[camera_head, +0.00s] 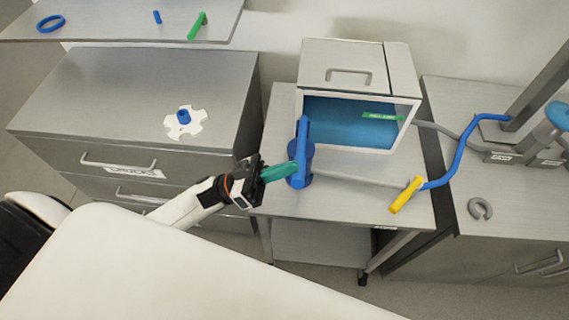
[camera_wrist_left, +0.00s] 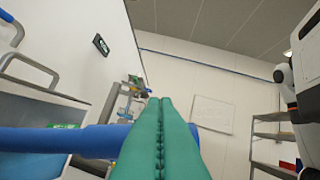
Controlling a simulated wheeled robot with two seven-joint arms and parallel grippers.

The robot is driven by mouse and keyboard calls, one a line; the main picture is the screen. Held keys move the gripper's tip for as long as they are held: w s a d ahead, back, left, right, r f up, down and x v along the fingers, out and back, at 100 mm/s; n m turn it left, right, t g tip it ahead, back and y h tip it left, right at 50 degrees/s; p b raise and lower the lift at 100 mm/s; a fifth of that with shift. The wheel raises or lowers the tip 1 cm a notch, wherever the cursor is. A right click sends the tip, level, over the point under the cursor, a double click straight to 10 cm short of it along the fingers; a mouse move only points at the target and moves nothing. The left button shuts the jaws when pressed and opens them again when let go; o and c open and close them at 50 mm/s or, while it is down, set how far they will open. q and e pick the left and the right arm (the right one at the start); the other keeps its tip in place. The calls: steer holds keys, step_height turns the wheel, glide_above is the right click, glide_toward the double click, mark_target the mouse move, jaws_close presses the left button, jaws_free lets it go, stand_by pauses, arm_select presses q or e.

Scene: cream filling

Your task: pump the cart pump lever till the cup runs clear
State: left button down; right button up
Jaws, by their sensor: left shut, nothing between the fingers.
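The blue pump (camera_head: 300,172) stands on the grey cart (camera_head: 345,208). Its blue lever (camera_head: 303,133) rises from the top in the head view. In the left wrist view a blue bar, apparently the lever (camera_wrist_left: 55,140), runs across behind the fingers. My left gripper (camera_head: 292,172) is at the left side of the pump, its green fingers pressed together and empty. The fingers (camera_wrist_left: 159,102) also show shut in the left wrist view. Whether they touch the pump or lever I cannot tell. I cannot pick out a cup. My right gripper is not in view.
A metal box (camera_head: 345,68) with a blue-tinted window stands behind the pump. A yellow handle (camera_head: 405,195) on a blue hose (camera_head: 462,150) lies at the cart's right. A drawer cabinet (camera_head: 120,90) holds a white notched disc (camera_head: 198,128). A grey ring (camera_head: 480,209) lies on the right counter.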

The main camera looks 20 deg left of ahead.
arm_select(q)
step_height(320, 180, down, 7)
steer(key=s+m+g+h+b, duration=0.1)
steer(key=m+g+b, duration=0.3)
steer(key=m+b, duration=0.2)
steer(key=shift+s+d+m+h+b, duration=0.2)
steer(key=shift+m+h+b, duration=0.15)
steer(key=shift+b, duration=0.2)
steer(key=shift+f, duration=0.15)
step_height(320, 180, up, 4)
steer(key=p, duration=0.3)
steer(key=r+b+v, duration=0.1)
steer(key=b+v, duration=0.2)
steer(key=v, duration=0.7)
steer(key=shift+s+a+g, duration=0.15)
steer(key=shift+a+g, duration=0.15)
steer(key=shift+a, duration=0.1)
steer(key=shift+f, duration=0.15)
steer(key=shift+d, duration=0.15)
stand_by(1.6)
